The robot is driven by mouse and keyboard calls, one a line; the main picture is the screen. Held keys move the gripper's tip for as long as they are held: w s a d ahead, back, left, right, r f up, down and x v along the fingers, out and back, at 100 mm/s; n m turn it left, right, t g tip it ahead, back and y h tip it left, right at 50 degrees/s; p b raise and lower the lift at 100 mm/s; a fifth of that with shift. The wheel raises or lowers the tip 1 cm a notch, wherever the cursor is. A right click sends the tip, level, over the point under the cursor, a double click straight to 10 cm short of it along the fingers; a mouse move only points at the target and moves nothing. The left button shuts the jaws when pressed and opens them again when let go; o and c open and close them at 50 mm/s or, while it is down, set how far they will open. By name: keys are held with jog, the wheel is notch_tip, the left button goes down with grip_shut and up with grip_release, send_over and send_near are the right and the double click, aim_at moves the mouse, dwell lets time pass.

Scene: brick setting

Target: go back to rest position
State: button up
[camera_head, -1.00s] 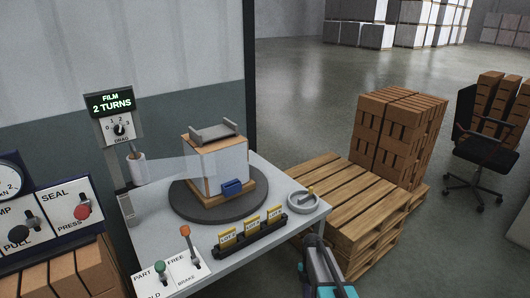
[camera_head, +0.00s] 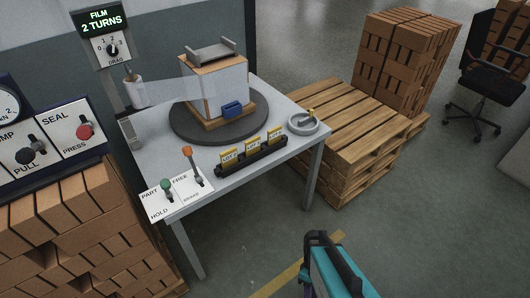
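My gripper (camera_head: 322,240) shows at the lower middle of the head view, above the floor in front of the table. Its dark end sits on a teal and grey arm link of mine. It is apart from the table and everything on it. The angle does not show whether its fingers are open or shut, and I see nothing clearly held.
The grey table (camera_head: 282,158) bears a turntable (camera_head: 190,125) with a wrapped box (camera_head: 215,88), a tag holder (camera_head: 250,161), a round dish (camera_head: 303,123) and a lever panel (camera_head: 176,192). Right are pallets (camera_head: 345,118), bricks (camera_head: 405,55) and a chair (camera_head: 492,78). The front floor is clear.

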jog(key=m, duration=0.3)
jog(key=s+m, duration=0.1)
jog(key=m, duration=0.3)
jog(key=m+t, duration=0.1)
jog(key=m, duration=0.2)
jog(key=shift+s+a+r, duration=0.15)
jog(key=shift+s+r, duration=0.1)
jog(key=shift+s, duration=0.1)
dwell(0.9)
dwell(1.2)
